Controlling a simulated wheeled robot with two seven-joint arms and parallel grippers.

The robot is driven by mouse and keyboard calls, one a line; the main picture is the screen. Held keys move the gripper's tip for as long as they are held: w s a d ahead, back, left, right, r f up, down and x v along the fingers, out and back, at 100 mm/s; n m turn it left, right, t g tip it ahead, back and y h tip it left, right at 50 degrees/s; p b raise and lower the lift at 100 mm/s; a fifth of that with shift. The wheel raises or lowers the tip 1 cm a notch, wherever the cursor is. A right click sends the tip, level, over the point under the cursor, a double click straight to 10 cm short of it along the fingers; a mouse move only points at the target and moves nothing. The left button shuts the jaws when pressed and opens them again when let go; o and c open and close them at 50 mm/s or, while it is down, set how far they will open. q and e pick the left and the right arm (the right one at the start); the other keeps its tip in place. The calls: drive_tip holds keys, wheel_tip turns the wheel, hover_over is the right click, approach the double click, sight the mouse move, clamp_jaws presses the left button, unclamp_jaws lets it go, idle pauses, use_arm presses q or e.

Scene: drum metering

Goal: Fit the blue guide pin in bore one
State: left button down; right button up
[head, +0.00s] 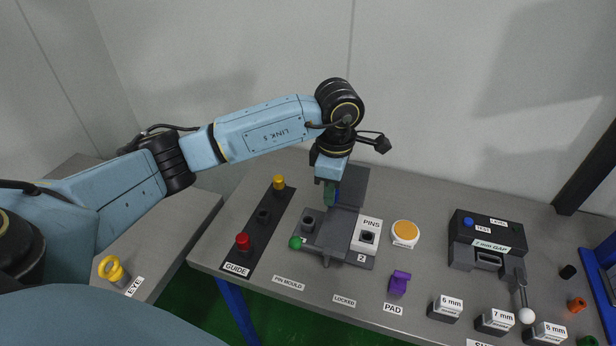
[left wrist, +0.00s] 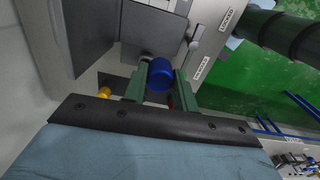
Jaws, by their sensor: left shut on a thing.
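My left gripper (head: 331,193) hangs over the rear part of the grey pin mould (head: 345,222) in the head view, its fingers pointing down. It is shut on the blue guide pin (left wrist: 160,74), which shows between the two green fingers in the left wrist view; only a sliver of blue shows in the head view. The pin's lower end is hidden. One dark grey bore (head: 308,222) stands at the mould's front left, in front of the gripper and apart from it. Another bore sits in the white PINS block (head: 368,232), by the mark 2. My right gripper is not in view.
The black GUIDE rack (head: 236,258) left of the mould holds a yellow pin (head: 278,182) and a red pin (head: 243,241), with an empty place between. A green knob (head: 295,243) stands at the mould's front. An orange button (head: 405,231) and purple pad (head: 399,284) lie right.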

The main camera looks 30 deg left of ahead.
use_arm(q)
drive_tip(key=n, duration=0.3)
drive_tip(key=a+n+p, duration=0.1)
drive_tip(key=n, duration=0.1)
drive_tip(key=shift+w+f+n, duration=0.1)
drive_tip(key=shift+w+n, duration=0.2)
drive_tip(key=a+f+n+p, duration=0.1)
drive_tip(key=n, duration=0.5)
drive_tip(key=a+n+p, duration=0.1)
drive_tip(key=a+n, duration=0.1)
drive_tip(key=n, duration=0.4)
drive_tip(key=a+f+n+p, duration=0.1)
drive_tip(key=a+n, duration=0.1)
drive_tip(key=n, duration=0.4)
drive_tip(key=shift+f+p, duration=0.35)
drive_tip(key=shift+a, duration=0.1)
drive_tip(key=shift+f+b, duration=2)
drive_tip(key=shift+f, duration=0.85)
drive_tip(key=shift+p, duration=0.3)
